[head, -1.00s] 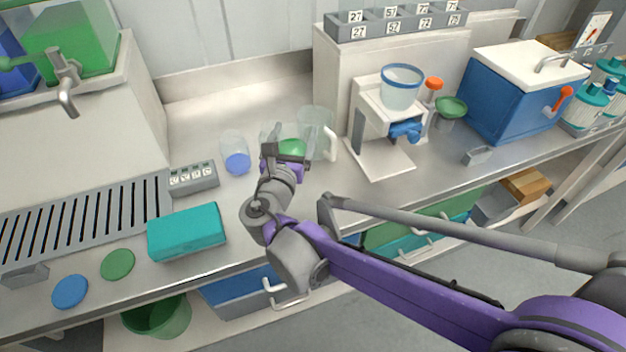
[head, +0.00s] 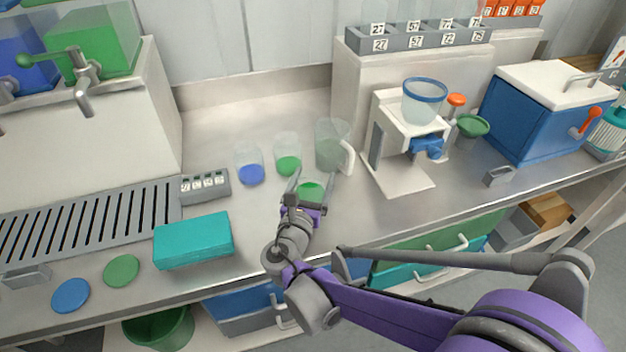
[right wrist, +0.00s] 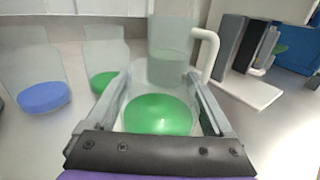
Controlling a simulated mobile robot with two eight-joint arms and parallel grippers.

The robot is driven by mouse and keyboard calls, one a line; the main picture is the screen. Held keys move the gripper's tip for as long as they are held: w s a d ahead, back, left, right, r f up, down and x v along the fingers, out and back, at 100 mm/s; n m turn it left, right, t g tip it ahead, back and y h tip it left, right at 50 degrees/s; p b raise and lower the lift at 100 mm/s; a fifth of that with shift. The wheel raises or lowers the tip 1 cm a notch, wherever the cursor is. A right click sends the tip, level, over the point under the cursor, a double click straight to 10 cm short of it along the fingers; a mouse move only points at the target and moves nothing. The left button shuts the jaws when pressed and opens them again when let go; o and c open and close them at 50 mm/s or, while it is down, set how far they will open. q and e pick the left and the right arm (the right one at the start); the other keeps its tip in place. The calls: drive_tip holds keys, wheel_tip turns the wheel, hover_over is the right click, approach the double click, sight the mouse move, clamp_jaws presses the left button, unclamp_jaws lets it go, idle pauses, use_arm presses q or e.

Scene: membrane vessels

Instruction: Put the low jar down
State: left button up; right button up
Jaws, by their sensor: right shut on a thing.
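The low jar (head: 310,190) is a clear, short vessel with green contents. My right gripper (head: 303,196) is shut on it, with one finger on each side, above or on the counter in front of the clear jug; I cannot tell whether its base touches. In the right wrist view the jar (right wrist: 158,114) stands about upright between the fingers (right wrist: 160,105), its green contents level. My left gripper is not in view.
Behind the jar stand a blue-filled beaker (head: 250,172), a green-filled beaker (head: 288,163) and a clear jug (head: 332,150) with a white handle. A teal box (head: 193,240) lies to the left. A white stand (head: 400,150) is at right. Counter is bare between jar and stand.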

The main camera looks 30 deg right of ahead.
drive_tip(key=shift+f, duration=0.1)
drive_tip(key=o, duration=1.5)
drive_tip(key=shift+r, duration=0.2)
drive_tip(key=v, duration=1.2)
drive_tip(key=shift+p, duration=0.4)
